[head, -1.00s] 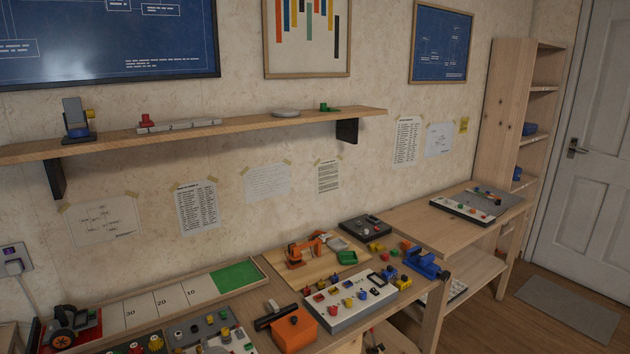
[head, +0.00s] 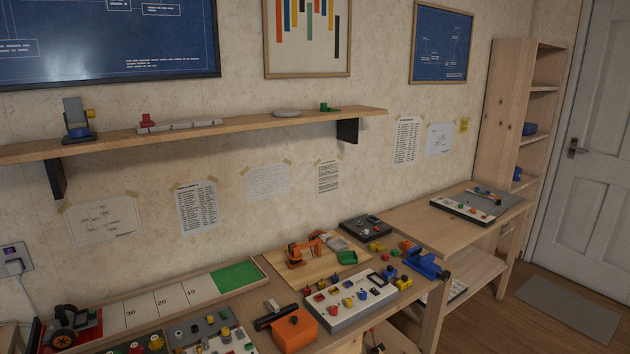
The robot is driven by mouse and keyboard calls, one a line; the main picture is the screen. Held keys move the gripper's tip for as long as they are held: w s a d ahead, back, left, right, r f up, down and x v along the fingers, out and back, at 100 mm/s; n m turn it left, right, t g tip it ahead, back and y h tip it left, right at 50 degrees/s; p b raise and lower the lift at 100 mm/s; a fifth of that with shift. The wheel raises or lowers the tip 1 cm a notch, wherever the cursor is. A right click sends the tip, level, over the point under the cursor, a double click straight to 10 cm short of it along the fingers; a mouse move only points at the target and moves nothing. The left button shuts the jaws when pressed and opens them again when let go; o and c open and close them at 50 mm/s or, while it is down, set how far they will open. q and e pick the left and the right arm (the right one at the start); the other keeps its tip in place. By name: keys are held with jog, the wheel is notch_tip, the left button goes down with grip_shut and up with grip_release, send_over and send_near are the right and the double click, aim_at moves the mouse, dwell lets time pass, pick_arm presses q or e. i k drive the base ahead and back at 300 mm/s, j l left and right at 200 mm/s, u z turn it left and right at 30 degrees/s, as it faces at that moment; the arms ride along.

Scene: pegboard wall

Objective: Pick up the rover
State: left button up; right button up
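The rover appears to be the red vehicle with dark wheels and an orange hub (head: 72,328) at the lower left of the head view. It stands at the left end of a track board (head: 130,311) marked 10, 20 and 30, with a green patch at its far end. The bottom of the rover is partly hard to make out. Neither of my grippers is in view.
Right of the rover are a grey board with knobs (head: 205,327), an orange box (head: 295,330) and a white panel with coloured pieces (head: 352,298). A blue vise-like tool (head: 425,264) sits near the bench edge. A wall shelf (head: 240,127) hangs above.

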aim_at(81, 320)
jog(key=u, duration=1.45)
